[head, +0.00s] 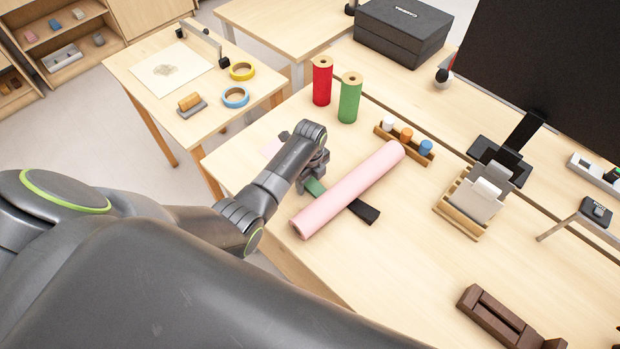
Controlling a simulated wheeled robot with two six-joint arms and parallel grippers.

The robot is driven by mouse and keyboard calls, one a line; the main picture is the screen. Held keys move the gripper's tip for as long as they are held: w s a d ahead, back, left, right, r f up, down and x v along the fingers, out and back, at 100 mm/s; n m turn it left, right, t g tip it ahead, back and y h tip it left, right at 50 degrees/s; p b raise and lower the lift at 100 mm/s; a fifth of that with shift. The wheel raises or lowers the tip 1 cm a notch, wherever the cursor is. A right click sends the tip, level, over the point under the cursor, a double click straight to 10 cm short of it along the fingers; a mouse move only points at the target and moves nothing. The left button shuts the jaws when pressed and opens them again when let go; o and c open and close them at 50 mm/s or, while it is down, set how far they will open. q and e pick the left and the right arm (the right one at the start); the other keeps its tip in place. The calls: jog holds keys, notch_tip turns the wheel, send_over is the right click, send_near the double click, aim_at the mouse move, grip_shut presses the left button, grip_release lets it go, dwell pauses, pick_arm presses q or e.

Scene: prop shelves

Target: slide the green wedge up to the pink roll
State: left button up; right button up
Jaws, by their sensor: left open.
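The pink roll (350,190) lies diagonally on the wooden table. The small green wedge (315,187) lies at the left side of the roll, very close to it; I cannot tell whether they touch. My left gripper (311,176) is low over the table at the wedge, left of the roll. Its jaws are open, and it partly hides the wedge. I cannot see clearly how the fingers sit against the wedge. A black wedge-like piece (364,212) lies against the opposite side of the roll. My right gripper is not in view.
A red roll (322,82) and a green roll (349,98) stand upright behind. A wooden rack (385,133) with coloured pegs sits just beyond the pink roll's far end. A card holder (460,212) stands to the right.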

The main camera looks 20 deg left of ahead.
aim_at(310, 181)
pick_arm(q)
jog(key=shift+r, duration=0.1)
notch_tip(310, 181, up, 17)
jog(key=p, duration=0.1)
jog(key=shift+p, duration=0.3)
dwell(0.6)
